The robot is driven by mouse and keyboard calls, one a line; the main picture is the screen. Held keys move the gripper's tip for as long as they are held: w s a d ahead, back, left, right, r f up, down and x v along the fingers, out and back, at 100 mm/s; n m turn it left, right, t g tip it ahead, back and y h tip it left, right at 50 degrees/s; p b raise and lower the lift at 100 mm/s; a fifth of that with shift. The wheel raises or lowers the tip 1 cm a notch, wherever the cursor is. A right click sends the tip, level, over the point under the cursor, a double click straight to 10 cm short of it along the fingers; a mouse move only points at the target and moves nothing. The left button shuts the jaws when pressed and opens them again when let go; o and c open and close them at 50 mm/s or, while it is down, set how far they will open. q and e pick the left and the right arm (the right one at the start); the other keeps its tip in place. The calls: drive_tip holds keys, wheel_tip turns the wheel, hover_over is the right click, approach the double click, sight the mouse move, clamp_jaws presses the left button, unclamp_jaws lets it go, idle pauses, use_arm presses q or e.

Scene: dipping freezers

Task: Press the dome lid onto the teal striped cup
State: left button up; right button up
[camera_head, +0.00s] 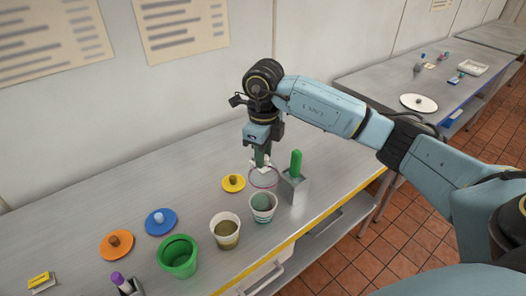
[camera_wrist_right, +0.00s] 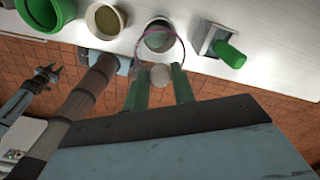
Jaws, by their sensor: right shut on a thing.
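The teal striped cup (camera_head: 262,214) stands upright on the metal counter, with a teal filling showing inside. My right gripper (camera_head: 262,163) points down and is shut on the knob of the clear dome lid (camera_head: 264,179), which has a pinkish rim. In the head view the lid hangs just behind and above the cup, apart from it as far as I can see. In the right wrist view the pale knob (camera_wrist_right: 160,77) sits between the green fingers, and the lid overlaps the cup (camera_wrist_right: 157,39).
A grey holder (camera_head: 294,189) with a green-handled tool (camera_head: 296,163) stands close right of the cup. Left are a white cup (camera_head: 225,231) with brown filling and a green tub (camera_head: 178,257). Yellow (camera_head: 233,183), blue (camera_head: 161,222) and orange (camera_head: 116,244) lids lie flat. The counter's front edge is near.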

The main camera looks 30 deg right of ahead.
drive_tip(key=shift+w+m, duration=0.1)
drive_tip(key=shift+m, duration=0.2)
drive_tip(key=shift+f+b, duration=3.6)
drive_tip(key=shift+f, duration=1.1)
drive_tip(key=shift+f+b, duration=0.2)
drive_tip(key=shift+b, duration=0.1)
drive_tip(key=shift+f, duration=0.3)
drive_tip(key=shift+f+b, duration=0.3)
drive_tip(key=shift+b, duration=0.25)
drive_tip(key=o, duration=1.1)
